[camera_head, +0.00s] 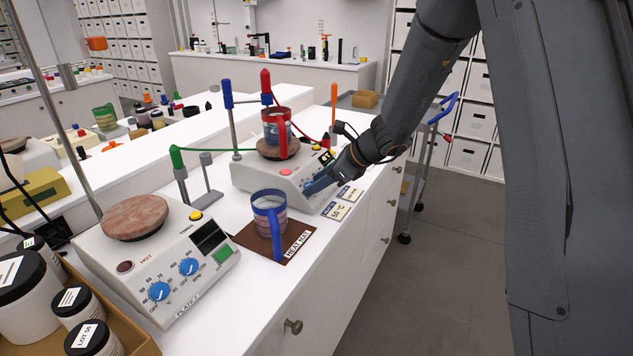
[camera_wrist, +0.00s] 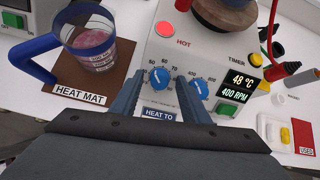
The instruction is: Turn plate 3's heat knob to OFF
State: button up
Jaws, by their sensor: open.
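The farther hot plate (camera_head: 262,172) has my gripper at its front panel; I cannot read its plate number. In the wrist view this hot plate (camera_wrist: 205,50) shows a lit red HOT lamp (camera_wrist: 165,29) and a display (camera_wrist: 238,85) reading 48 °C and 400 RPM. Its left blue knob, the heat knob (camera_wrist: 159,76), lies between the tips of my open gripper (camera_wrist: 160,82), which also shows in the head view (camera_head: 312,184). I cannot tell whether the fingers touch it. A second blue knob (camera_wrist: 199,88) sits right of the right finger.
A red-handled mug (camera_head: 277,128) stands on this plate. A blue-handled mug (camera_head: 270,218) stands on the brown heat mat (camera_head: 248,240). A nearer hot plate (camera_head: 150,262) has two blue knobs. Labelled cards (camera_head: 341,210) lie at the bench edge. Jars stand front left.

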jog(key=shift+w+a+f, duration=0.1)
jog(key=shift+c, duration=0.5)
jog(key=c, duration=1)
jog(key=shift+o, duration=0.2)
